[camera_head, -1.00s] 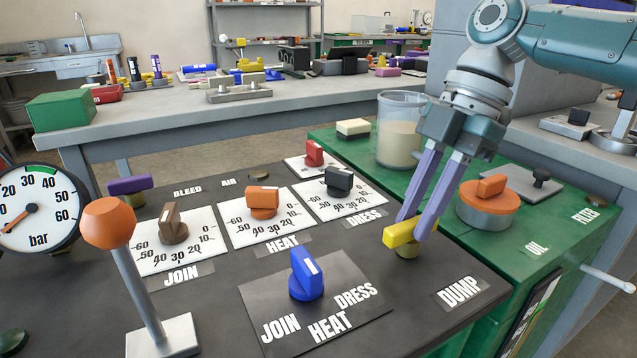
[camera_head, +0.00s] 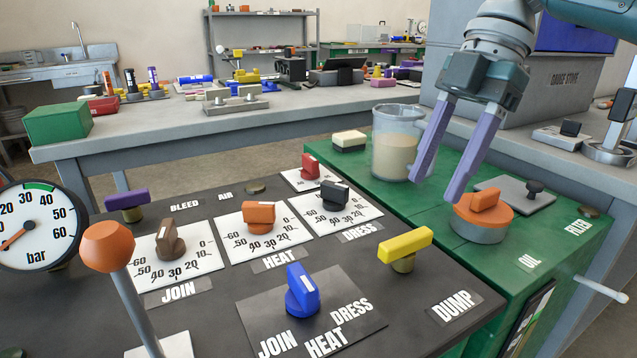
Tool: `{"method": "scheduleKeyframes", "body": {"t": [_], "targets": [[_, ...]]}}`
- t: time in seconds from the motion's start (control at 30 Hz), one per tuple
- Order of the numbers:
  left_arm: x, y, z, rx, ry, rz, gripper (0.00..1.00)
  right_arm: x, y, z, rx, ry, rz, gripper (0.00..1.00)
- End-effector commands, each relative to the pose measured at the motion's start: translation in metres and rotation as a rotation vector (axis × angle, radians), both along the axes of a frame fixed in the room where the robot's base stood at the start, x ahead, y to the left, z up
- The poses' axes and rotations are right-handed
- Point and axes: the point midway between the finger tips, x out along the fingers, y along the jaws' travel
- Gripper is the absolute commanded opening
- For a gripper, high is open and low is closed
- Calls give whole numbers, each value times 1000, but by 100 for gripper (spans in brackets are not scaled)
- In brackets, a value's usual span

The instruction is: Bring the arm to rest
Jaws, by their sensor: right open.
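My right gripper (camera_head: 431,190) comes in from the upper right with its purple fingers spread apart. It is open and empty, above the green cabinet top (camera_head: 345,172). The fingertips are clear of the yellow dump knob (camera_head: 405,246), which stands on the dark panel (camera_head: 215,287) below and to the left of them. One finger shows in front of the cup of pale liquid, the other close to the orange oil cap. My left gripper is not in view.
The cup (camera_head: 396,150) and the orange oil cap (camera_head: 484,209) stand on the green cabinet. The panel carries an orange-balled lever (camera_head: 108,246), a blue selector knob (camera_head: 302,292), several timer knobs and a gauge (camera_head: 38,228). A grey workbench (camera_head: 180,120) stands behind.

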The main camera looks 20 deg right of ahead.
Motion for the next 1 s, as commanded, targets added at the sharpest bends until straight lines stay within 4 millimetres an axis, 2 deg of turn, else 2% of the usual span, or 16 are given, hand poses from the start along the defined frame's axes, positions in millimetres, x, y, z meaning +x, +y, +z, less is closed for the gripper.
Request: {"method": "scheduleKeyframes", "body": {"t": [0.1, 0.2, 0.73, 0.87, 1.0], "targets": [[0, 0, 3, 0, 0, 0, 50, 1, -6, 16, 0, -2, -1, 52], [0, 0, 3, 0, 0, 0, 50, 1, -9, 21, 0, 0, 0, 52], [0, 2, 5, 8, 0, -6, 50, 0, -8, 22, -3, 4, 1, 52], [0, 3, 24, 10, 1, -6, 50, -7, 6, 14, -50, 42, -14, 52], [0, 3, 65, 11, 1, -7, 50, -33, 42, -5, -149, 95, -86, 52]]}}
